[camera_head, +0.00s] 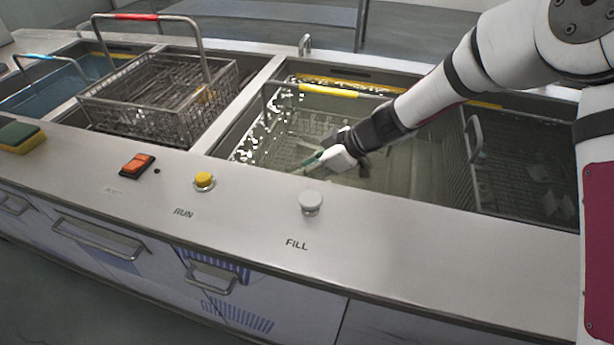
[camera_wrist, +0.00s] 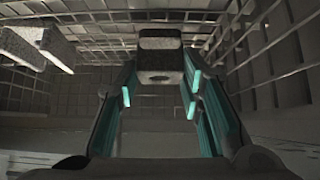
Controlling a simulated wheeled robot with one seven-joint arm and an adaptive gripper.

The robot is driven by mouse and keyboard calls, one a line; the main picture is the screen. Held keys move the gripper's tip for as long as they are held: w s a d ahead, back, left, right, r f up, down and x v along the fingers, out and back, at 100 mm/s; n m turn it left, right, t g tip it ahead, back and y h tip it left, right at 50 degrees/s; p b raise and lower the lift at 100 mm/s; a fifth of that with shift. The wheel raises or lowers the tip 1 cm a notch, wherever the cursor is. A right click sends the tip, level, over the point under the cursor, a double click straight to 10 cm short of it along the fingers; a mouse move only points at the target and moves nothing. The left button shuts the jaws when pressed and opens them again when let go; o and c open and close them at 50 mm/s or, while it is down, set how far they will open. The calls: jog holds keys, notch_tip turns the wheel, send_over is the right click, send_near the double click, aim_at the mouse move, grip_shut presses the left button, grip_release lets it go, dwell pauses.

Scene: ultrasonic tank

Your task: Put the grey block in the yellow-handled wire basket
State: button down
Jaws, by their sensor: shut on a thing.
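The yellow-handled wire basket (camera_head: 328,91) sits in the middle tank, its handle raised. My gripper (camera_head: 312,160) reaches down over this basket in the head view. In the wrist view my gripper (camera_wrist: 159,98) has teal-padded fingers shut on a grey block (camera_wrist: 160,66) with a dark band and a small hole in its near face. The block lies between the fingertips, with wire mesh walls behind and on both sides. In the head view the block cannot be made out. I cannot tell whether it touches the basket floor.
Other pale blocks (camera_wrist: 45,45) show at the left in the wrist view. A red-handled basket (camera_head: 150,100) stands to the left, past a metal divider, and a blue-handled one (camera_head: 35,57) farther left. Another basket handle (camera_head: 474,138) is to the right.

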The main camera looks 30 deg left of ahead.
jog(key=shift+f, duration=1.1)
jog(key=shift+f+b, duration=0.1)
jog(key=shift+b, duration=0.2)
jog(key=c, duration=1.1)
grip_release()
